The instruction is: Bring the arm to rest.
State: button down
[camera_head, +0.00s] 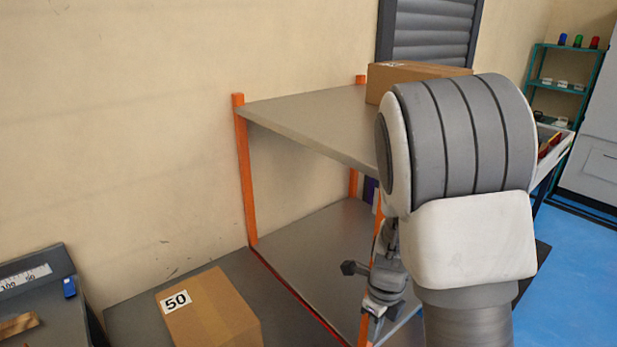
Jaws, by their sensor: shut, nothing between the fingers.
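My arm rises large in the right half of the head view, with a grey ribbed joint and a white cover close to the camera. Behind its left edge, the wrist hangs down to my gripper (377,311), which is small and partly hidden by the arm. My gripper is shut and empty. It shows in front of the lower part of the orange-posted rack (310,112). I cannot tell whether it touches the rack.
A cardboard box marked 50 (222,312) lies on a grey surface at lower left. Another box (415,72) sits on the rack's upper shelf, partly behind my arm. A teal shelf (560,85) stands at the far right. Blue floor (580,265) is clear at right.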

jog(key=s+a+r+n+t+p, duration=0.1)
jog(key=s+r+n+p, duration=0.3)
jog(key=r+n, duration=0.9)
jog(key=s+a+r+n+t+p, duration=0.1)
jog(key=s+r+n+t+p, duration=0.3)
jog(key=s+r+n, duration=0.7)
notch_tip(320, 180, up, 10)
jog(key=n+p, duration=0.1)
jog(key=n, duration=0.2)
